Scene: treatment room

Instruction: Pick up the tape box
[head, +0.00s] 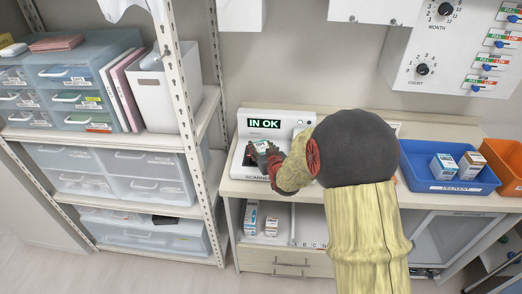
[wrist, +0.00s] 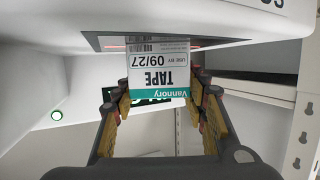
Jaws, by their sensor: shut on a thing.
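The tape box (wrist: 158,72) is white with a teal band and reads "TAPE", "Vannory" and "USE BY 09/27", upside down in the wrist view. My gripper (wrist: 162,92) is shut on it, one finger on each side. In the head view my gripper (head: 268,163) is at the white scanner (head: 244,131), whose display reads "IN OK". The box is mostly hidden by the fingers there. In the wrist view the box's barcode end is close to the scanner's edge (wrist: 235,41), with a red light line beside it.
A blue "DELIVERY" tray (head: 424,184) with small boxes stands right of my arm, and an orange tray (head: 502,160) beyond it. A shelf rack (head: 182,100) with drawers stands at left. More boxes (head: 250,218) sit on the shelf under the counter.

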